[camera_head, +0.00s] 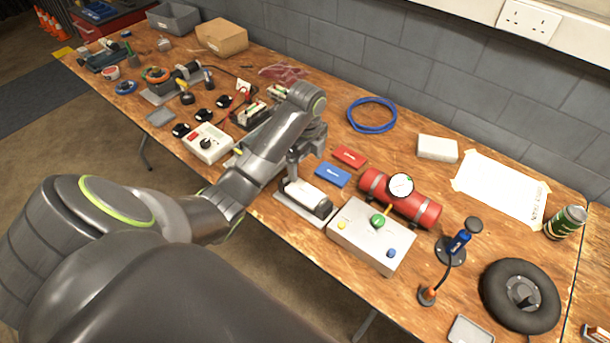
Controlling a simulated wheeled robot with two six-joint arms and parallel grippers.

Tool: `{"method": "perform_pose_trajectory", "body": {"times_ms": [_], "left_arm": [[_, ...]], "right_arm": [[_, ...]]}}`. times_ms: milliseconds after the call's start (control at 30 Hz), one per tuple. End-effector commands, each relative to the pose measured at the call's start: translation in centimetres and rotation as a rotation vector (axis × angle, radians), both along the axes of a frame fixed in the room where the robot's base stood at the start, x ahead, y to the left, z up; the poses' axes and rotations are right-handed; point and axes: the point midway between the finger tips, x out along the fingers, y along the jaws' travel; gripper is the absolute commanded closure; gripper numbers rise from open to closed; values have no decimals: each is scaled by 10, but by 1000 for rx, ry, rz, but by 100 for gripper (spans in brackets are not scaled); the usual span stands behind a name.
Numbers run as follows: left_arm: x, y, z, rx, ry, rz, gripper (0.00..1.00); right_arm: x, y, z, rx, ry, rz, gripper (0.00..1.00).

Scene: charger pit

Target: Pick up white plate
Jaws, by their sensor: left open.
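No dish-like white plate stands out, and I cannot tell which white item is the plate. A flat white sheet (500,188) lies taped to the wooden bench at the right. A small white block (437,148) sits left of it near the wall. A white panel with coloured knobs (371,236) lies near the front edge. My left gripper (292,172) is open and points down, just above or behind a white-and-black cylinder (306,197) on a pale base. Whether its fingers touch anything is hidden. My left arm hides part of the bench. My right gripper is out of view.
A red cylinder with a gauge (400,197), red (349,157) and blue (332,175) blocks, and a blue cable ring (372,115) lie nearby. A black wheel (519,296) and a can (565,222) are at the right. A block wall (400,70) bounds the back.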

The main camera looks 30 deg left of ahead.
Motion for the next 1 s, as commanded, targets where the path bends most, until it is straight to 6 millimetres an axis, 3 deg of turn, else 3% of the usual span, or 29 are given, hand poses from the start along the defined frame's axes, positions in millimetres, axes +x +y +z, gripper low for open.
{"method": "perform_pose_trajectory", "body": {"times_ms": [33, 600, 800, 1000], "left_arm": [[0, 0, -12, 0, 0, 0, 18], [0, -1, -74, 0, 0, 1, 18], [1, -3, -83, -1, 2, 1, 18], [5, -11, -113, -1, 4, 1, 18]], "right_arm": [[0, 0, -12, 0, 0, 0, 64], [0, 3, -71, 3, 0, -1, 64], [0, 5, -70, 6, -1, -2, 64], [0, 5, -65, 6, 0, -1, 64]]}}
